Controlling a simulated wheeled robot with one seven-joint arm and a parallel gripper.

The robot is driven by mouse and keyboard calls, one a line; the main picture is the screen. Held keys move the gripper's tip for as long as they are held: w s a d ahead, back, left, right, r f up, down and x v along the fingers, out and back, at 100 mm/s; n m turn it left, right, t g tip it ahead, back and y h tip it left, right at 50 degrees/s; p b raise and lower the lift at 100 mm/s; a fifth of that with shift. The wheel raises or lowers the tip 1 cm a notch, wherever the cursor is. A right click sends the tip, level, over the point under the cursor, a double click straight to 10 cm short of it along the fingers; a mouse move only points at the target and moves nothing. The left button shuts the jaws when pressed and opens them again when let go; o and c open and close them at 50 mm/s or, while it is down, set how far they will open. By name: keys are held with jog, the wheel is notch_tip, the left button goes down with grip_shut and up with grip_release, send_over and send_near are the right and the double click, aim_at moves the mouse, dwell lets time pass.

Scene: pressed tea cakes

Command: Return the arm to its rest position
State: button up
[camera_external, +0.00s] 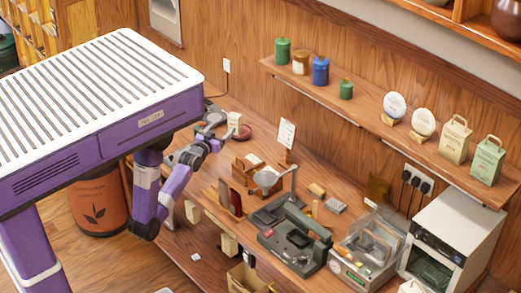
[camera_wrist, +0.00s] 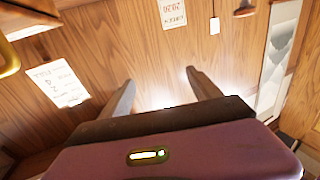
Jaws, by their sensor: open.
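My arm shows in the external view, its purple links folded beneath the big purple and white slatted body of mine at left. My gripper (camera_wrist: 160,88) shows in the wrist view with its two dark fingers spread apart and nothing between them. It faces the wooden wall (camera_wrist: 150,50). In the external view my arm's end is over the left part of the workbench (camera_external: 215,230); the fingertips are too small there to make out.
A wall shelf (camera_external: 370,122) holds jars, discs and bags.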

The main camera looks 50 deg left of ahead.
jog(key=s+d+f+m+h, duration=0.1)
jog(key=s+d+h, duration=0.1)
jog(key=s+d, duration=0.3)
jog(key=s+d+f+m+g+h, duration=0.1)
jog(key=s+d, duration=0.5)
jog(key=s, duration=0.6)
jog(key=s+d+f+m+g+h, duration=0.1)
jog(key=s+d+f+m+h, duration=0.1)
jog(key=s+d, duration=0.3)
jog(key=s+f+h, duration=0.1)
jog(key=s, duration=0.3)
jog(key=shift+s+d+f, duration=0.15)
jog(key=shift+s+d, duration=0.1)
jog(key=shift+d, duration=0.1)
